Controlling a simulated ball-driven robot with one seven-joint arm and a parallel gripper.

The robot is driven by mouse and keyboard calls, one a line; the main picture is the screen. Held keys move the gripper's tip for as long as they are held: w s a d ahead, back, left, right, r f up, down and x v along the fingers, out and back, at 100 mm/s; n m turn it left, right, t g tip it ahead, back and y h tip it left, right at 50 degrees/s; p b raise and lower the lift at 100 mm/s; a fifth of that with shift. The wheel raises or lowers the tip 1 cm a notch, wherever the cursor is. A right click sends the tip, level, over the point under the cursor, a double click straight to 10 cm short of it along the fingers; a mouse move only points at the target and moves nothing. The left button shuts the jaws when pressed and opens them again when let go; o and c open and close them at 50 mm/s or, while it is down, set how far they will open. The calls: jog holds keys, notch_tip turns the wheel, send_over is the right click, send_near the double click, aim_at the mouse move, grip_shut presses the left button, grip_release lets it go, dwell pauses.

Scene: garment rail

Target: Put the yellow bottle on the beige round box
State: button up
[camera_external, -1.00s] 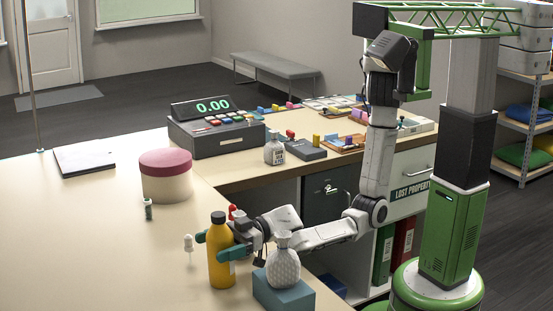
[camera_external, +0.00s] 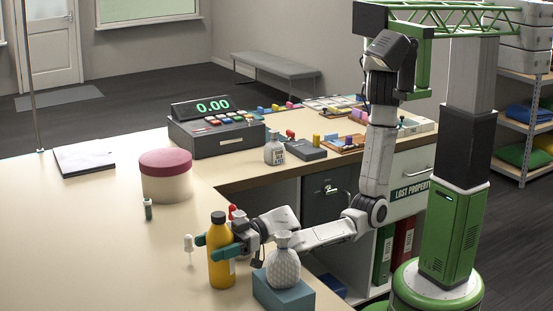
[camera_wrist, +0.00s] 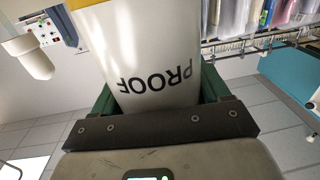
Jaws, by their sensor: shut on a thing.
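The yellow bottle (camera_external: 221,268) with a dark cap stands upright at the near part of the counter. My gripper (camera_external: 219,248) is shut on it, with green fingers on either side of its body. The beige round box (camera_external: 166,184) with a dark pink lid (camera_external: 165,161) stands farther back on the counter, left of the bottle. Nothing lies on its lid. I cannot tell whether the bottle's base touches the counter.
A small white pin-like item (camera_external: 189,246) stands just left of the bottle. A small green bottle (camera_external: 148,209) stands before the box. A cash register (camera_external: 215,132) is behind.

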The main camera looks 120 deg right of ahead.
aim_at(210, 233)
jog(key=shift+r, duration=0.1)
jog(key=c, duration=0.4)
jog(key=shift+r, duration=0.5)
notch_tip(210, 233, up, 3)
jog(key=shift+f+p, duration=0.15)
jog(key=shift+p, duration=0.35)
jog(key=s+r, duration=0.4)
jog(key=shift+s+d+r, duration=0.15)
jog(key=shift+d+r, duration=0.1)
jog(key=s+d+r+b, duration=0.1)
jog(key=s+r, duration=0.3)
jog(key=s, duration=0.5)
jog(key=shift+s+r+b, duration=0.3)
jog(key=shift+s+r, duration=0.05)
jog(key=shift+r, duration=0.05)
